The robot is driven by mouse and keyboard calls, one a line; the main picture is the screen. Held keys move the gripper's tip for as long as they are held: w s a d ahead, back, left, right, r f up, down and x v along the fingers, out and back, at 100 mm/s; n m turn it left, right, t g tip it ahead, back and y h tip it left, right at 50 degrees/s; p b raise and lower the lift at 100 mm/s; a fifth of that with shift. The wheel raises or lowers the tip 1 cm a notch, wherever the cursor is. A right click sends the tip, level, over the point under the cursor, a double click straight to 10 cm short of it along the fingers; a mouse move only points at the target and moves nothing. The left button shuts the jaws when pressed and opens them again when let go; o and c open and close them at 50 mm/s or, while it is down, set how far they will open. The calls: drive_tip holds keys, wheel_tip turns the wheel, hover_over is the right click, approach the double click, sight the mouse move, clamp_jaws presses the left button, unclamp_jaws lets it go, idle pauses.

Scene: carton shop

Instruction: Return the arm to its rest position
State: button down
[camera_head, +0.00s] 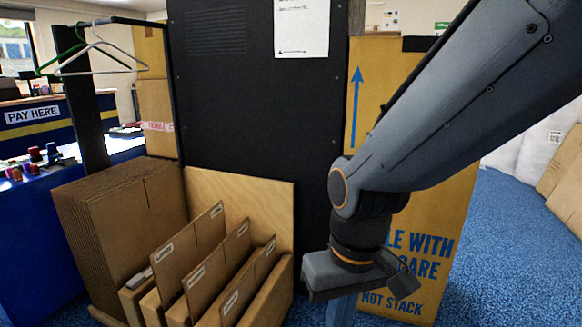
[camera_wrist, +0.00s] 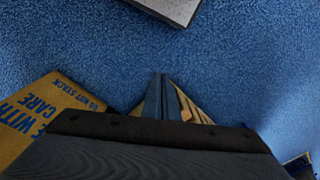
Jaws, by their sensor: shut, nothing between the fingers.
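My arm enters from the upper right of the head view and bends down at the wrist. My gripper (camera_head: 341,312) hangs below the wrist, pointing down, and is cut off by the bottom edge. In the wrist view the gripper's fingers (camera_wrist: 160,92) are pressed together with nothing between them. The dark gripper body fills the bottom of that view. The gripper is to the right of the cardboard rack and in front of a tall printed carton (camera_head: 432,240).
Flat cartons (camera_head: 215,260) stand in a wooden rack (camera_head: 240,190) at lower left. A black panel (camera_head: 255,110) rises behind. Hangers (camera_head: 100,55) hang at upper left, near a PAY HERE counter (camera_head: 35,115). Blue carpet (camera_head: 510,240) is open at right. A pale-topped object (camera_wrist: 172,8) lies ahead.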

drive_tip(key=s+d+r+m+p, duration=0.2)
drive_tip(key=d+r+m+p, duration=0.1)
drive_tip(key=d+r+p, duration=0.9)
drive_tip(key=shift+s+r+h+p, duration=0.3)
drive_tip(key=shift+r+p, duration=1.2)
drive_tip(key=shift+p, duration=1.75)
drive_tip(key=shift+w, duration=0.1)
